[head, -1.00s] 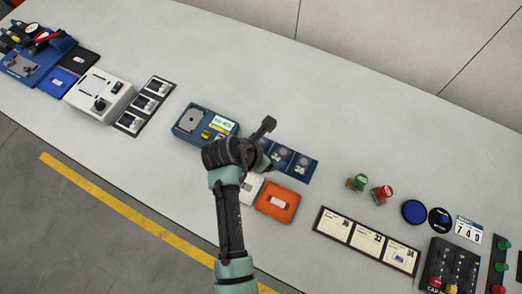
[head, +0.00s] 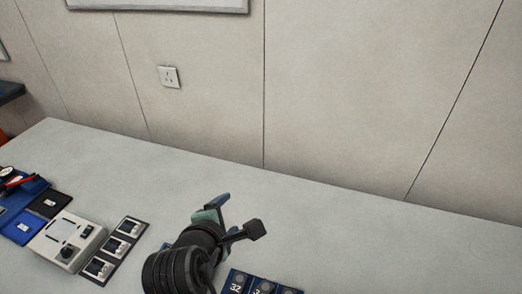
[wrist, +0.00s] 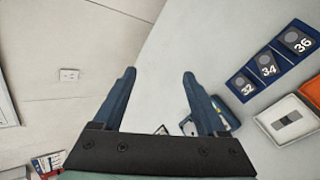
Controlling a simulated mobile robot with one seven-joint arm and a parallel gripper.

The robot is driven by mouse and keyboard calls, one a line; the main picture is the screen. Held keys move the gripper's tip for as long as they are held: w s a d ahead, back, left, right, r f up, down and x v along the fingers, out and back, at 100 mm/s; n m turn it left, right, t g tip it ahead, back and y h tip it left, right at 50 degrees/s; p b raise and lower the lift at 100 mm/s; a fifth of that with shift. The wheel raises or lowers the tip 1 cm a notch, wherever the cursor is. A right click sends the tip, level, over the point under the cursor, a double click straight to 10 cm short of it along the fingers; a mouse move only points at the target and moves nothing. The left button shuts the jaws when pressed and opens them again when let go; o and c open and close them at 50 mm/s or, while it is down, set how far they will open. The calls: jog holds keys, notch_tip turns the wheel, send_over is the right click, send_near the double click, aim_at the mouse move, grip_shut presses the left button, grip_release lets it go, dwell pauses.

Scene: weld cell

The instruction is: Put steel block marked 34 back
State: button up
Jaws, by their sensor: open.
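The blue strip of marked places 32, 34 and 36 (wrist: 253,74) lies at the upper right of the wrist view. Place 34 (wrist: 268,65) is in its middle, and each place shows a round grey patch. I cannot tell whether these patches are blocks or bare marks. The strip's top (head: 262,281) also shows at the bottom edge of the head view. No steel block can be made out for sure. My gripper (head: 238,214) is open and empty, raised above the bench; its two fingers also show apart in the wrist view (wrist: 158,75).
A white case (wrist: 285,120) and an orange case lie beside the strip. A blue device (wrist: 222,110) is partly behind a finger. A white instrument (head: 66,240) and a dark three-part rack (head: 118,250) stand at left. The bench's back is clear up to the wall.

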notch_tip(320, 180, up, 25)
jog(key=w+d+m+t+y, duration=0.1)
jog(key=w+d+m+t, duration=0.2)
jog(key=m+t, duration=0.6)
jog(key=s+d+r+m+t, duration=0.2)
jog(key=s+r+m+t, duration=0.2)
jog(key=s+r, duration=0.3)
jog(key=s+d+r+m+t, duration=0.2)
jog(key=s+r+m+t, duration=0.2)
jog(key=r, duration=1.2)
jog(key=s+m, duration=0.3)
jog(key=shift+s+r+y, duration=0.25)
jog(key=shift+s+y, duration=0.05)
jog(key=shift+s, duration=0.05)
